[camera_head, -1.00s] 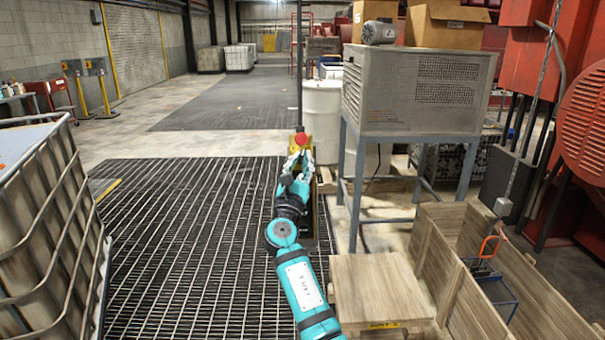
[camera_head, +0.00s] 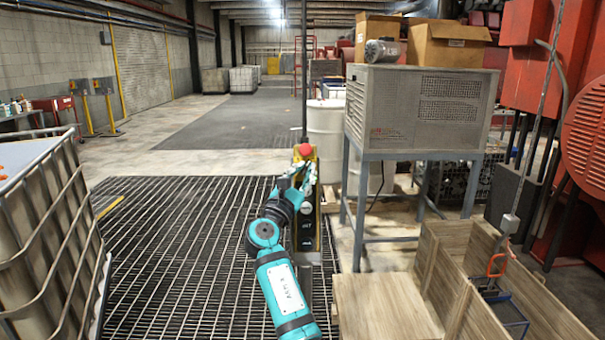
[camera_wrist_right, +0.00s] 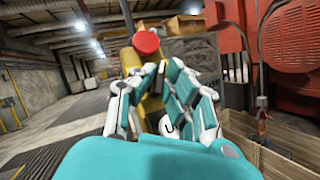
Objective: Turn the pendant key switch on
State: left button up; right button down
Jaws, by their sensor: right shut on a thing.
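The pendant (camera_head: 308,232) is a tall yellow box with a black front, hanging on a dark cable in the middle of the head view. A red button (camera_head: 305,150) tops it; the button also shows in the wrist view (camera_wrist_right: 146,43). My right gripper (camera_head: 300,178) is at the upper front of the pendant, just below the button. In the wrist view its fingers (camera_wrist_right: 150,82) close in from both sides over the yellow body (camera_wrist_right: 152,103). It is shut on the key switch, which the fingers hide, so its position cannot be read. My left gripper is out of view.
A grey metal cabinet on a stand (camera_head: 415,110) and a white drum (camera_head: 326,140) stand right of and behind the pendant. Wooden crates (camera_head: 385,305) are at lower right, a caged tank (camera_head: 45,235) at left. The grated floor (camera_head: 170,260) between is clear.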

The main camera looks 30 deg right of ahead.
jog(key=c, duration=1.4)
grip_release()
jog(key=shift+d, duration=0.15)
jog(key=shift+f, duration=0.1)
jog(key=v, duration=1.2)
jog(key=shift+w, duration=0.1)
